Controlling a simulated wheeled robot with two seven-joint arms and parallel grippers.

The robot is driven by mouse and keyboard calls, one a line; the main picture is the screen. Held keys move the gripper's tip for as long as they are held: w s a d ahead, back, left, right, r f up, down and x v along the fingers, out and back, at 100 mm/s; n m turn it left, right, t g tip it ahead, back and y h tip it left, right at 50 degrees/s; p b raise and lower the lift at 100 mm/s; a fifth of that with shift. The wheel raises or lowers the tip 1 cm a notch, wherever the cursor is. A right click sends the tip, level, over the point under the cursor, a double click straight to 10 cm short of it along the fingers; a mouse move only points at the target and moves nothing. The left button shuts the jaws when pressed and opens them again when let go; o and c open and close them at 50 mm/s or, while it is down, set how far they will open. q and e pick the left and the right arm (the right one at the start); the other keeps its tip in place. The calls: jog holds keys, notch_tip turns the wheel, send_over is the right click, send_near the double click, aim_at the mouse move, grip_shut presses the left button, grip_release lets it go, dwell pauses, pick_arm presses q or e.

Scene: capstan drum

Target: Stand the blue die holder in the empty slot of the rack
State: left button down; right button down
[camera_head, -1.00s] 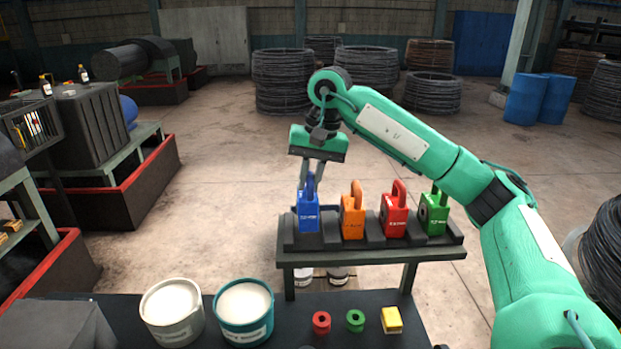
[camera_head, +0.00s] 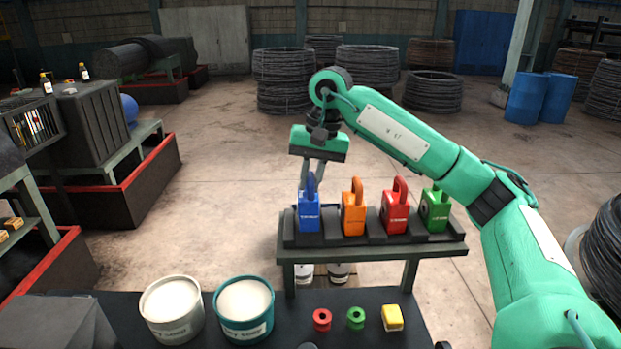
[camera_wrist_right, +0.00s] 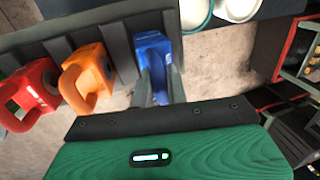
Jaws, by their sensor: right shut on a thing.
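The blue die holder (camera_head: 309,214) stands upright at the left end of the rack (camera_head: 372,256), in line with the other holders. It appears to be in or right at the leftmost slot; its base is partly hidden, so I cannot tell how deep it sits. My right gripper (camera_head: 313,176) is above it with its fingers down, shut on its handle. In the right wrist view the blue die holder (camera_wrist_right: 152,48) shows beyond the fingertips (camera_wrist_right: 158,82), next to the rack's dark dividers (camera_wrist_right: 118,48). My left gripper is not in view.
Orange (camera_head: 353,213), red (camera_head: 395,212) and green (camera_head: 435,210) die holders stand in the rack to the right. On the dark front table are a white tub (camera_head: 172,310), a teal-rimmed tub (camera_head: 244,308) and small red, green and yellow parts. The floor left of the rack is clear.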

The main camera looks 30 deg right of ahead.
jog(key=shift+f+b, duration=0.5)
jog(key=shift+f, duration=0.1)
jog(key=c, duration=1.3)
grip_release()
jog(key=o, duration=0.5)
jog(key=shift+f, duration=0.1)
jog(key=shift+c, duration=0.2)
jog(key=shift+r+p, duration=1.85)
jog(key=shift+r, duration=1.25)
